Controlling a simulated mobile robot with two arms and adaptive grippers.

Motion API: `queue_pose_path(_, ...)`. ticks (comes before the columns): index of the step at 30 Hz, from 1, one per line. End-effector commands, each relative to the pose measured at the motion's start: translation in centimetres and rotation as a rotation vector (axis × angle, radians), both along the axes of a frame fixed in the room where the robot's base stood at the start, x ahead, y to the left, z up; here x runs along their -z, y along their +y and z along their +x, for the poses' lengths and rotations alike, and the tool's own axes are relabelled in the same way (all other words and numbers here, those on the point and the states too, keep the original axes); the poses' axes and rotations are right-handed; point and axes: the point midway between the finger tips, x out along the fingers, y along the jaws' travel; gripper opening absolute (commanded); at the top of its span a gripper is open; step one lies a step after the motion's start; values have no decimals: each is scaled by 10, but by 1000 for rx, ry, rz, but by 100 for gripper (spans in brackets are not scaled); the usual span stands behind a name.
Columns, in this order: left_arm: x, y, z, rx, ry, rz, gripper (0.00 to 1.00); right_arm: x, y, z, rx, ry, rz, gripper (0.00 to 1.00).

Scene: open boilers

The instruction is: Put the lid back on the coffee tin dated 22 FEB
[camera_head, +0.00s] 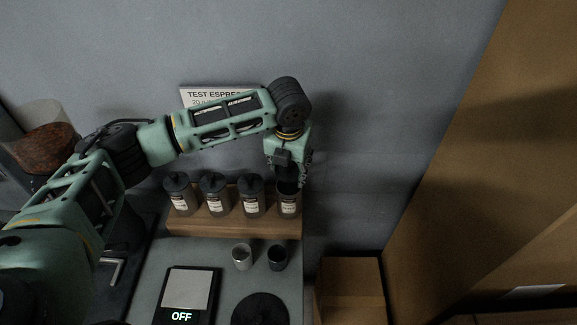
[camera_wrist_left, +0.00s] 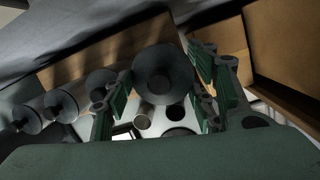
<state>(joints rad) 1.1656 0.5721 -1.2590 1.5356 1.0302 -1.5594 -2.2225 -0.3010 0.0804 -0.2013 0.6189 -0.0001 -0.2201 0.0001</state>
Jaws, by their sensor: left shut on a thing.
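Coffee tins with pale labels stand in a row on a wooden shelf. Three of them, the left tin (camera_head: 180,198), the second tin (camera_head: 217,202) and the third tin (camera_head: 251,202), wear dark knobbed lids. My left gripper (camera_head: 289,168) points down over the rightmost tin (camera_head: 289,206). In the left wrist view a round dark lid (camera_wrist_left: 163,76) with a central knob sits between the fingers, and the gripper is shut on it. The lid is right at the rightmost tin's top; I cannot tell whether it touches the rim. The label dates are too small to read. My right gripper is not in view.
In front of the wooden shelf (camera_head: 232,228) stand a metal cup (camera_head: 242,257), a dark cup (camera_head: 277,258), a scale (camera_head: 187,290) reading OFF and a dark disc (camera_head: 260,309). A sign (camera_head: 215,98) is behind my arm. A cardboard box (camera_head: 350,282) stands at the right.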

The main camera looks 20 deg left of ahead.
Motion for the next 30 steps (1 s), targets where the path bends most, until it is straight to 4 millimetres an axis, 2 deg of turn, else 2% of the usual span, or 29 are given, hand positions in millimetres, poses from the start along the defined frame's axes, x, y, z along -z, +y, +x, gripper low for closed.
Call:
queue_pose_path(1, 9, 0, 0, 0, 0, 1, 32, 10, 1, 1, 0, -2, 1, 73)
queue_pose_path(9, 31, 0, 0, 0, 0, 1, 32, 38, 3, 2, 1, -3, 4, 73)
queue_pose_path(18, 48, 0, 0, -1, 2, 1, 32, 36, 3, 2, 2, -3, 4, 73)
queue_pose_path(30, 50, 0, 0, -2, 2, 2, 32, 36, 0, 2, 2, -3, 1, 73)
